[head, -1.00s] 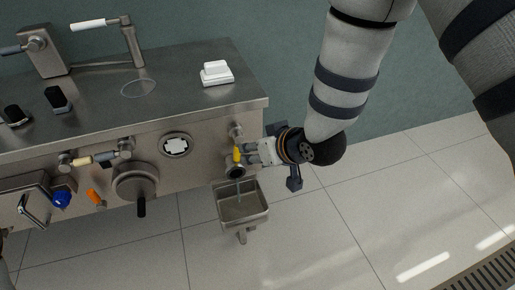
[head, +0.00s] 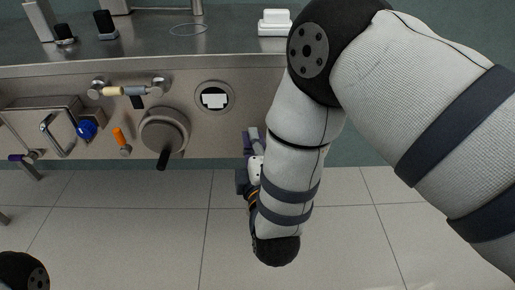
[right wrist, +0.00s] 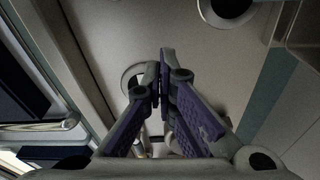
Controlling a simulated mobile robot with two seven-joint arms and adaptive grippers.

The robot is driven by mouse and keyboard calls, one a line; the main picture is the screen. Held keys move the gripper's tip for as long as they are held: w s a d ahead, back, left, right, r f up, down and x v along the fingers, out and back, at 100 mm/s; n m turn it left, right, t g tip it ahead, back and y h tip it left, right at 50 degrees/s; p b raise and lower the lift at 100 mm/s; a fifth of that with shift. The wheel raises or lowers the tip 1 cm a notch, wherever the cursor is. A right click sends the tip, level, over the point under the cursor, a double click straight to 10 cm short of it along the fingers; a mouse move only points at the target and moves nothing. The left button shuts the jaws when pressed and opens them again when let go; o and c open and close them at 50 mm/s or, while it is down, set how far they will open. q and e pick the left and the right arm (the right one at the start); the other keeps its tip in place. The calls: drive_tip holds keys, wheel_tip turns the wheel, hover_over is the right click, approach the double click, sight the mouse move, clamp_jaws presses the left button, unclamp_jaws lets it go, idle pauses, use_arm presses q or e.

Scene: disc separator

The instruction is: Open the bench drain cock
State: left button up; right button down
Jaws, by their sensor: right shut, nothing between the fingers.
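My right gripper (head: 254,140) is low in front of the bench's right part in the head view, mostly behind my forearm. In the right wrist view, its two fingers with purple pads (right wrist: 163,70) meet at the tips, shut and empty. The yellow-handled cock and the small steel basin under it do not show in the head view now; my right arm covers that corner of the bench front. In the right wrist view, a pale panel with a round fitting (right wrist: 131,78) lies behind the fingers; I cannot tell whether it is the cock.
The bench front (head: 60,80) carries a round valve with a black handle (head: 163,140), an orange lever (head: 121,140), a blue knob (head: 87,130) and a round port (head: 214,97). A white block (head: 276,22) sits on top. The tiled floor (head: 140,230) in front is clear.

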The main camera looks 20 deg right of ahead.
drive_tip(key=w, duration=0.4)
drive_tip(key=w+d+b, duration=0.1)
drive_tip(key=w, duration=0.1)
drive_tip(key=s+d, duration=0.2)
drive_tip(key=d, duration=0.1)
drive_tip(key=shift+f, duration=0.2)
drive_tip(key=shift+s+d, duration=0.1)
drive_tip(key=shift+d, duration=0.1)
drive_tip(key=p, duration=0.1)
drive_tip(key=d+n+p, duration=0.1)
drive_tip(key=shift+s+r+p, duration=0.15)
drive_tip(key=shift+s+p, duration=0.1)
drive_tip(key=shift+p, duration=0.1)
drive_tip(key=shift+d+n, duration=0.1)
drive_tip(key=shift+n, duration=0.3)
drive_tip(key=shift+d+f, duration=0.1)
drive_tip(key=shift+f, duration=0.25)
